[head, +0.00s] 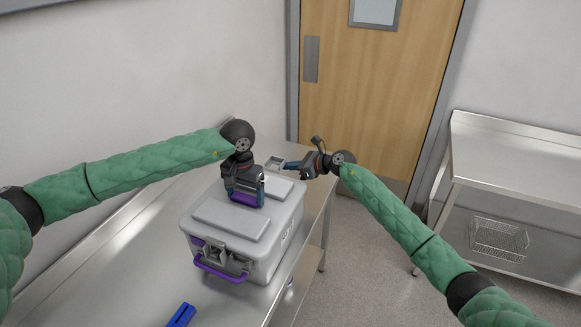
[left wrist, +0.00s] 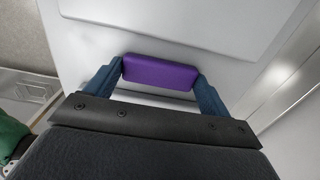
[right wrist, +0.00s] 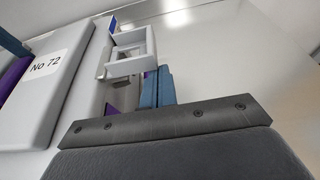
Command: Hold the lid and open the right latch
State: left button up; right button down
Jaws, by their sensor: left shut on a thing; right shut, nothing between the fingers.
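A grey box (head: 205,239) with a pale grey lid (head: 221,218) stands on the metal table. My left gripper (head: 245,201) is shut on the purple lid handle (left wrist: 160,73), from above. The lid sits flat on the box. The right latch (head: 275,162), a grey square frame at the far end of the box, also shows in the right wrist view (right wrist: 131,53). It appears to stick outward from the box. My right gripper (head: 290,164) is shut and empty beside this latch; its fingers (right wrist: 158,86) are close to the frame, contact unclear.
The near end of the box has another latch (head: 216,254) and a purple carrying handle (head: 221,270). A blue object (head: 181,315) lies on the table (head: 140,232) in front. A label reading No 72 (right wrist: 46,64) is on the lid. A second metal table (head: 520,160) stands at right.

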jog(key=r+v, duration=0.1)
jog(key=v, duration=0.9)
jog(key=shift+s, duration=0.25)
jog(key=shift+a+r, duration=0.1)
jog(key=shift+r, duration=0.05)
pick_arm(q)
jog(key=o, duration=1.5)
jog(key=shift+c, duration=0.2)
jog(key=shift+r, duration=0.15)
jog(key=shift+r+b, duration=0.55)
jog(key=shift+r, duration=2.8)
pick_arm(e)
jog(key=shift+f, duration=0.6)
